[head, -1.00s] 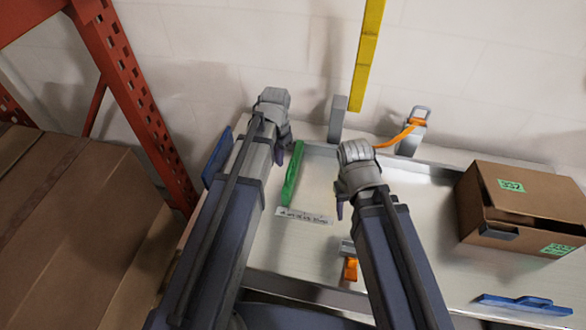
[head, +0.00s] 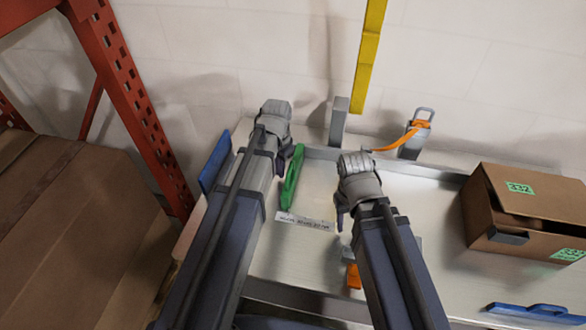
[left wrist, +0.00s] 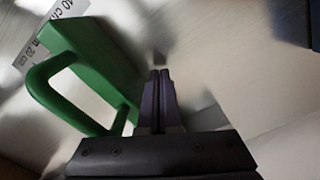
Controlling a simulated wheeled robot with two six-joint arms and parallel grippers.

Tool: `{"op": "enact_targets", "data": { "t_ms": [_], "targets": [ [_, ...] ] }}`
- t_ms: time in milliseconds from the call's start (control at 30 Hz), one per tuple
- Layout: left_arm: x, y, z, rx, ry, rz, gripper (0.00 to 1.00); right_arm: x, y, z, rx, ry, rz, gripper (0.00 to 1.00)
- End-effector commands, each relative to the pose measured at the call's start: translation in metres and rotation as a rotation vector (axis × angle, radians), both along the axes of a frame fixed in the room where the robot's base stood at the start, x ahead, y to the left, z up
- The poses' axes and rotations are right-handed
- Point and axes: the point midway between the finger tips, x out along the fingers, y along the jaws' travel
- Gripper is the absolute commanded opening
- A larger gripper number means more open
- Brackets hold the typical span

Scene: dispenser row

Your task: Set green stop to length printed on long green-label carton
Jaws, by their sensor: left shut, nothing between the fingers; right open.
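The green stop (head: 291,182) stands upright on the metal bench, beside my left gripper (head: 285,155). In the left wrist view the stop (left wrist: 88,58) and its loop handle lie just left of my shut, empty fingers (left wrist: 158,75). I cannot tell whether they touch it. A white scale strip (head: 305,223) lies at the stop's near end; part of it shows in the left wrist view (left wrist: 60,15). A brown carton (head: 485,215) with green labels, one reading 332 (head: 520,188), sits at the right. My right gripper (head: 341,212) is open and empty, right of the strip.
The metal bench (head: 420,260) is clear between my right arm and the carton. An orange clamp (head: 353,275) sits near the front edge, a blue handled piece (head: 532,310) at the right. A grey upright (head: 338,122) and an orange-strapped post (head: 413,138) stand behind. A red rack (head: 135,100) is left.

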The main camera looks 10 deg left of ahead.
Motion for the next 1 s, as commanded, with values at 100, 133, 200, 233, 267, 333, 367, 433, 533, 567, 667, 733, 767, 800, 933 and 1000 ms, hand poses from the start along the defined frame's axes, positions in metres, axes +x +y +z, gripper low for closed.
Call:
{"op": "enact_targets", "data": {
  "t_ms": [100,133,200,233,267,333,367,433,533,567,667,733,767,800,933,1000],
  "targets": [
    [0.000,-0.004,0.000,0.000,0.000,0.000,0.00,0.000,0.000,0.000,0.000,0.000,0.000,0.50],
    [0.000,-0.005,0.000,0.000,0.000,0.000,0.00,0.000,0.000,0.000,0.000,0.000,0.000,0.50],
    [0.000,-0.007,0.000,0.000,0.000,0.000,0.00,0.000,0.000,0.000,0.000,0.000,0.000,0.50],
    [0.000,-0.008,0.000,0.000,0.000,0.000,0.00,0.000,0.000,0.000,0.000,0.000,0.000,0.50],
    [0.000,-0.009,0.000,0.000,0.000,0.000,0.00,0.000,0.000,0.000,0.000,0.000,0.000,0.50],
    [0.000,-0.011,0.000,0.000,0.000,0.000,0.00,0.000,0.000,0.000,0.000,0.000,0.000,0.50],
    [0.000,-0.012,0.000,0.000,0.000,-0.001,0.00,0.000,0.000,0.000,0.000,0.000,0.000,0.50],
    [0.000,-0.014,0.000,0.000,0.000,-0.001,0.00,0.000,0.000,0.000,0.000,0.000,0.000,0.50],
    [0.000,-0.017,0.000,-0.001,0.000,-0.001,0.00,0.000,0.000,0.000,0.000,0.000,0.000,0.50],
    [0.000,-0.018,0.000,-0.001,0.000,-0.001,0.00,0.000,0.000,0.000,0.000,0.000,0.000,0.50],
    [-0.001,-0.021,0.000,-0.001,0.000,-0.001,0.00,0.000,0.000,0.000,0.000,0.000,0.000,0.50],
    [-0.001,-0.023,0.000,-0.001,0.000,-0.001,0.00,0.000,0.000,0.000,0.000,0.000,0.000,0.50],
    [-0.001,-0.024,0.000,-0.001,0.000,-0.001,0.00,0.000,0.000,0.000,0.000,0.000,0.000,0.50],
    [-0.001,-0.025,0.000,-0.001,0.000,-0.001,0.00,0.000,0.000,0.000,0.000,0.000,0.000,0.50],
    [-0.001,-0.029,0.000,-0.001,0.000,-0.001,0.00,0.000,0.000,0.000,0.000,0.000,0.000,0.50],
    [-0.001,-0.031,0.000,-0.001,0.000,-0.002,0.00,0.000,0.000,0.000,0.000,0.000,0.000,0.50]
  ]
}}
